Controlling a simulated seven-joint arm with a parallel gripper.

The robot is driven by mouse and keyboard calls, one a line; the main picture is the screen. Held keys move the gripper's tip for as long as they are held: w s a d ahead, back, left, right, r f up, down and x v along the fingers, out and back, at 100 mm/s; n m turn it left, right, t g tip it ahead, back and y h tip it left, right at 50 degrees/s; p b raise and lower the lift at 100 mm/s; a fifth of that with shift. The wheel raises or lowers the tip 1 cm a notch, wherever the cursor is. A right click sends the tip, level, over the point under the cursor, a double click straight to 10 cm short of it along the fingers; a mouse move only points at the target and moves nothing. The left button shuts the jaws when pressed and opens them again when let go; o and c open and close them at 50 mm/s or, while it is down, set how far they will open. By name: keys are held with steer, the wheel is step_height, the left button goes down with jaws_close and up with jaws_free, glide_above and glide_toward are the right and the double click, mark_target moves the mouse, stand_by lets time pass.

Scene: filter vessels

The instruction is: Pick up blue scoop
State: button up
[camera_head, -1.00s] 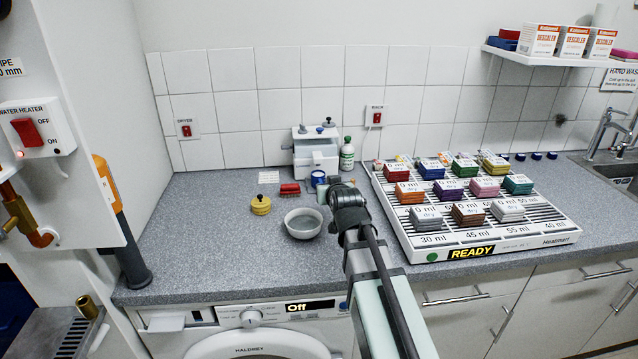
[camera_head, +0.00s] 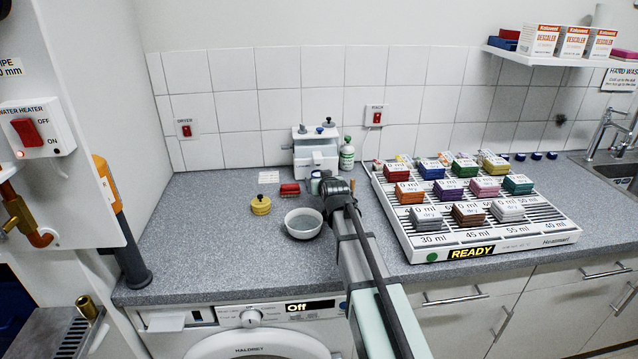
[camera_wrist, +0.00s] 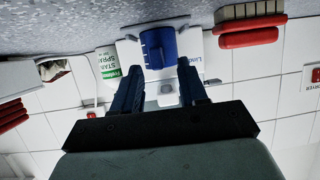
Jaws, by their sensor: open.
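The blue scoop (camera_wrist: 158,47) shows in the wrist view, which looks upside down, as a blue cup-like body with a handle strip. It stands on the grey worktop in front of a white machine. My gripper (camera_wrist: 161,84) is open, with its two dark blue fingers on either side of the scoop's line in the picture. The scoop lies beyond the fingertips, and no contact shows. In the head view my dark wrist (camera_head: 336,190) is over the back of the worktop and hides most or all of the scoop; the fingertips cannot be made out there.
A red brush (camera_head: 290,189) lies left of my wrist, with a white bowl (camera_head: 303,222) in front and a yellow weight-like stack (camera_head: 261,206) further left. The white machine (camera_head: 315,152) and a bottle (camera_head: 347,155) stand behind. A rack (camera_head: 430,243) of coloured blocks fills the right.

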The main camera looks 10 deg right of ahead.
steer(key=shift+w+f, duration=0.25)
steer(key=shift+w, duration=0.25)
jaws_close()
